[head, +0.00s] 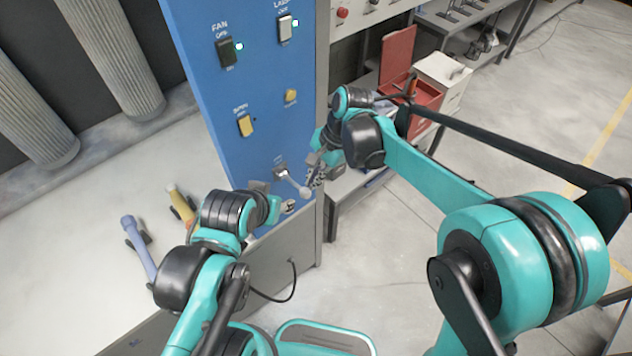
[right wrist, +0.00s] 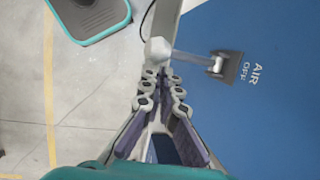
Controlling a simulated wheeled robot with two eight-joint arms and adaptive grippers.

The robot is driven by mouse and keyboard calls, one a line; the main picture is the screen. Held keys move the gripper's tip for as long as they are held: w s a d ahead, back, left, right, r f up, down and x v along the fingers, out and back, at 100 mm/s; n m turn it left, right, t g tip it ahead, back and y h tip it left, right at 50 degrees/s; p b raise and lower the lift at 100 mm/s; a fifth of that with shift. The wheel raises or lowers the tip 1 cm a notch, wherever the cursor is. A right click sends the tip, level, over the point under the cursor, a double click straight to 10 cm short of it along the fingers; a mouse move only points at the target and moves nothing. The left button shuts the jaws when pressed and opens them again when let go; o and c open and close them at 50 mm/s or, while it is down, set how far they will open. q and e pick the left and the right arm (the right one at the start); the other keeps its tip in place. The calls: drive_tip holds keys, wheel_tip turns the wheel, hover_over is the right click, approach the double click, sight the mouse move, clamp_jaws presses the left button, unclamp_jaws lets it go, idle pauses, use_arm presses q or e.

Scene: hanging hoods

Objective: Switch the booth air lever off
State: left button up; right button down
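The air lever is a pale rod with a round knob (head: 305,192) on a grey mount (head: 280,171), low on the blue panel. It sticks out from the panel below its label. In the right wrist view the lever mount (right wrist: 227,68) is beside the "AIR OFF" lettering, and the knob (right wrist: 158,51) is just beyond my right fingertips. My right gripper (right wrist: 162,77) has a narrow gap between its fingers and holds nothing visible; contact with the knob is unclear. In the head view it (head: 316,178) is beside the lever. My left gripper (head: 289,206) is close below the lever; its fingers are partly hidden.
The blue panel also has a fan switch (head: 225,52), another dark switch (head: 284,29), a yellow spin switch (head: 245,125) and a yellow knob (head: 290,96). Handled tools (head: 137,244) lie left. A red box (head: 412,99) stands behind my right arm. Floor at right is open.

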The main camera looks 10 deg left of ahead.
drive_tip(key=shift+a+r, duration=0.2)
drive_tip(key=shift+r, duration=0.1)
drive_tip(key=shift+w+r+p, duration=0.1)
drive_tip(key=shift+r+p, duration=0.45)
drive_tip(key=shift+r, duration=0.15)
